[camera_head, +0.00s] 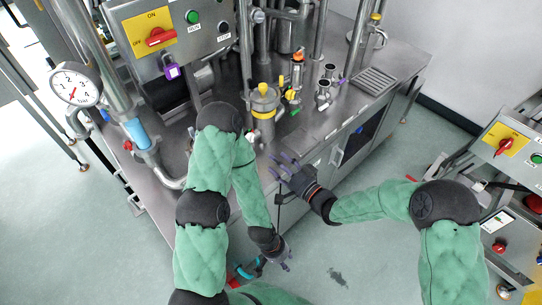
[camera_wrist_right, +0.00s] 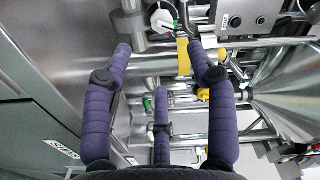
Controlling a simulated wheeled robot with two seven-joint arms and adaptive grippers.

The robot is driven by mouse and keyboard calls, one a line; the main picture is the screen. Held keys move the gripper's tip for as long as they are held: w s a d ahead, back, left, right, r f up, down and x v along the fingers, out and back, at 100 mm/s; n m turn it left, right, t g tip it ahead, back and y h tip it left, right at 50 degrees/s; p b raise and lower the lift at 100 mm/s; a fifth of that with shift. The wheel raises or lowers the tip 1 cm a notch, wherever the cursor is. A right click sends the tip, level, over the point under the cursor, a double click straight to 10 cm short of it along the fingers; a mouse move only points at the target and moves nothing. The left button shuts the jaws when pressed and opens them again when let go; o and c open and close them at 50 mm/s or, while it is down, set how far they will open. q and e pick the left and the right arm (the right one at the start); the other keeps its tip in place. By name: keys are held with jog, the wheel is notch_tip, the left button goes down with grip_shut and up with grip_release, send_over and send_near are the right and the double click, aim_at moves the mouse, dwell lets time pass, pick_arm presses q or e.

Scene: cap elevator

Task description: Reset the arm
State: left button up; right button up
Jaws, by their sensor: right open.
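My right arm (camera_head: 375,203) in its green sleeve reaches in from the right in the head view. My right gripper (camera_head: 283,165) is open and empty, near the front edge of the steel workbench. In the right wrist view its purple padded fingers (camera_wrist_right: 160,68) are spread with nothing between them. My left arm (camera_head: 208,175) comes in from the left and bends down. My left gripper (camera_head: 286,262) hangs low over the floor, in front of the bench. Its fingers are small and partly hidden, so I cannot tell whether they are open.
The steel workbench (camera_head: 385,95) carries pipes, a yellow-banded canister (camera_head: 263,108) and small steel cups (camera_head: 325,88). Another panel (camera_head: 510,140) is at the right. Floor (camera_head: 350,255) between is open.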

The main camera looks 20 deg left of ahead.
jog(key=shift+s+d, duration=0.15)
jog(key=shift+d, duration=0.1)
dwell(0.3)
jog(key=d+f+m+h, duration=0.3)
jog(key=d+f+h, duration=0.6)
jog(key=d+f, duration=0.9)
jog(key=s+d+f+g+h, duration=0.1)
jog(key=s+d+f+g, duration=0.2)
jog(key=s+d, duration=0.3)
jog(key=s+d+f+g+h, duration=0.2)
jog(key=s+d+f, duration=0.4)
jog(key=s, duration=0.7)
jog(key=shift+s+d+f+g+h, duration=0.2)
jog(key=shift+d+g+h, duration=0.1)
jog(key=shift+g, duration=0.4)
